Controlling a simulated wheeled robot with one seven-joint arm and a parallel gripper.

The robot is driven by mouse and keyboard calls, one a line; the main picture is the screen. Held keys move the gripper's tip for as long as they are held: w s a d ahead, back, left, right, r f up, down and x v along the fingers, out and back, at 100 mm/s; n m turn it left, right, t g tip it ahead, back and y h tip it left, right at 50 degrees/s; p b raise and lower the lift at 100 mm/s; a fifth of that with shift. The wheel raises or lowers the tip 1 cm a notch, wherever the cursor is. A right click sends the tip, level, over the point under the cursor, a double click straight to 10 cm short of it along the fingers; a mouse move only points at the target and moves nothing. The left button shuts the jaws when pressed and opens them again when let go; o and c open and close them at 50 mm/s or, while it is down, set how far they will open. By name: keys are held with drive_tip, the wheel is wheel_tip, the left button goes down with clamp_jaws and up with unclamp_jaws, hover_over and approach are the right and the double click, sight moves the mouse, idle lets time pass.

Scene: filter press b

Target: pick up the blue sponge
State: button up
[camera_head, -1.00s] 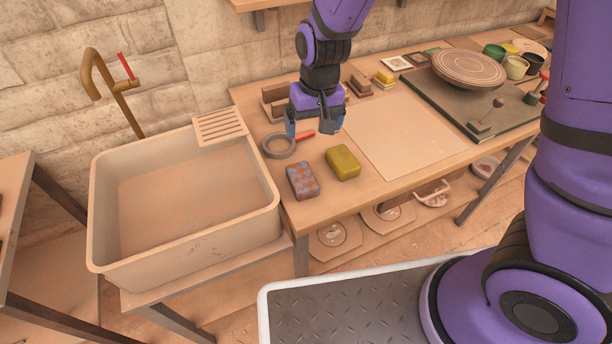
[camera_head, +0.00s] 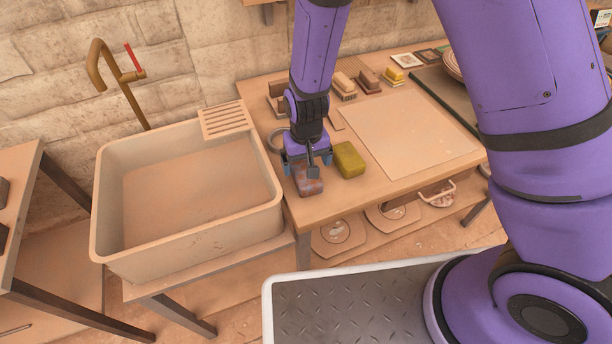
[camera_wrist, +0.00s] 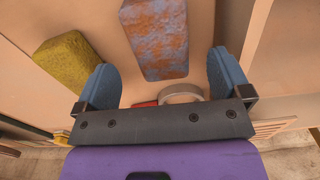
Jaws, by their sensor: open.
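The blue sponge, a block mottled blue and rusty brown (camera_head: 311,188), lies on the wooden table near its left front corner. In the wrist view the sponge (camera_wrist: 157,38) shows large, between the lines of my two blue fingers and ahead of them. My gripper (camera_head: 307,170) is open and empty, pointing down just above the sponge in the head view, hiding its far part. In the wrist view my gripper (camera_wrist: 163,75) shows a wide gap between its fingers. I cannot tell the exact height left between the fingertips and the sponge.
A yellow-green sponge (camera_head: 349,160) lies close to the right of the blue one. A grey ring (camera_wrist: 180,93) and a red-handled thing (camera_wrist: 145,104) lie just behind. The sink (camera_head: 188,239) stands at left. A pale board (camera_head: 410,132) lies flat at right.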

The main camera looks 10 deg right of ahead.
wheel_tip(320, 180, down, 5)
idle(0.3)
drive_tip(key=c, duration=1)
drive_tip(key=shift+r, duration=0.15)
